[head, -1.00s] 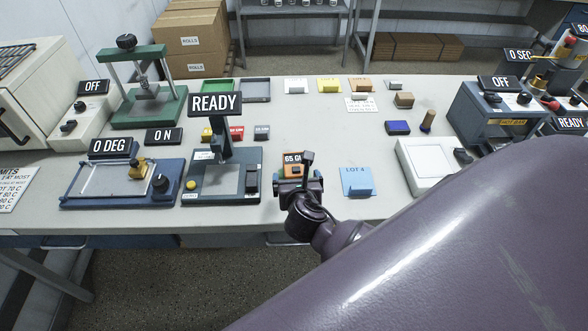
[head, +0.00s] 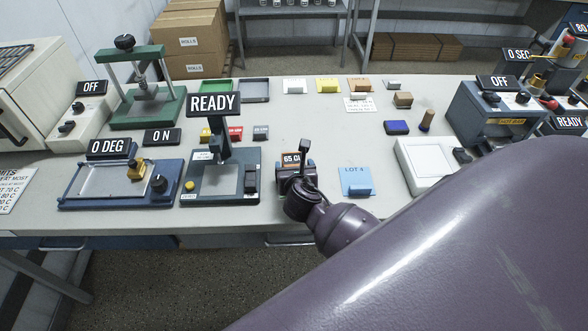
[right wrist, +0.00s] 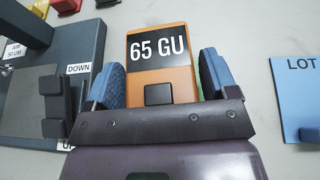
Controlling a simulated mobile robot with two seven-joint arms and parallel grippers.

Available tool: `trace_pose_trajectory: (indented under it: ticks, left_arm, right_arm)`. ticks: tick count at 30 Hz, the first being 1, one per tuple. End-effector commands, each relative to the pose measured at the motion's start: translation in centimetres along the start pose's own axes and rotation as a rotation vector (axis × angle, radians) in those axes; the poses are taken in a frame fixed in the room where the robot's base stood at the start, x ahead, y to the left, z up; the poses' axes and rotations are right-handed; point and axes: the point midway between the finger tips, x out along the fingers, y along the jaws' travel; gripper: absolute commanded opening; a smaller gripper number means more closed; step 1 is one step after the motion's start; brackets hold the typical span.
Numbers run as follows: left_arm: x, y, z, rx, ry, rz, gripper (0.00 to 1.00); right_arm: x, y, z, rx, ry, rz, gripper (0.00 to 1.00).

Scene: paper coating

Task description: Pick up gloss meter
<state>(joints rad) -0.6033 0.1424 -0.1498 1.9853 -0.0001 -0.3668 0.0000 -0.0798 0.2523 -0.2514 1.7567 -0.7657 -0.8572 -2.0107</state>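The gloss meter (head: 292,170) is a small orange block with a black display reading 65 GU. It stands near the front edge of the bench, and in the right wrist view (right wrist: 160,68) its display and a dark square button show clearly. My right gripper (right wrist: 162,85) is open, with one blue-padded finger on each side of the meter. The left finger looks very near the meter's side; contact cannot be told. In the head view my right gripper (head: 297,168) partly hides the meter. My left gripper is not in view.
The dark stand (head: 215,188) marked READY is close on the left of the meter. A blue LOT card holder (head: 356,182) stands to the right, and a white box (head: 420,170) lies beyond it. The bench middle (head: 310,120) is mostly clear.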

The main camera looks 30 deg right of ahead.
Motion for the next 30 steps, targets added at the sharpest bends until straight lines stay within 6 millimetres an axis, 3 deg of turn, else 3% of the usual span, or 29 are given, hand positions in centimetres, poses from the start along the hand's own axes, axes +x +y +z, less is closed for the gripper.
trace_pose_trajectory:
  ticks: [1,10,20,25,30]
  left_arm:
    - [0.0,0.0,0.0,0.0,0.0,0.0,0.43]
    - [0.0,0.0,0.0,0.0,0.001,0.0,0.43]
    - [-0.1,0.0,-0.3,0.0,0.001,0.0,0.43]
    - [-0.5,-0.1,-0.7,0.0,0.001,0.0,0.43]
    - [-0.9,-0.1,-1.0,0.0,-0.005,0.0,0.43]
  right_arm:
    - [0.0,0.0,0.0,0.0,0.0,0.0,0.71]
    - [0.0,0.0,0.1,0.0,-0.001,0.001,0.28]
    - [-0.4,0.0,1.0,0.0,-0.005,0.001,0.28]
    - [-1.5,0.0,3.7,0.0,-0.006,0.002,0.28]
    - [-3.1,0.1,7.8,0.002,-0.008,0.003,0.28]
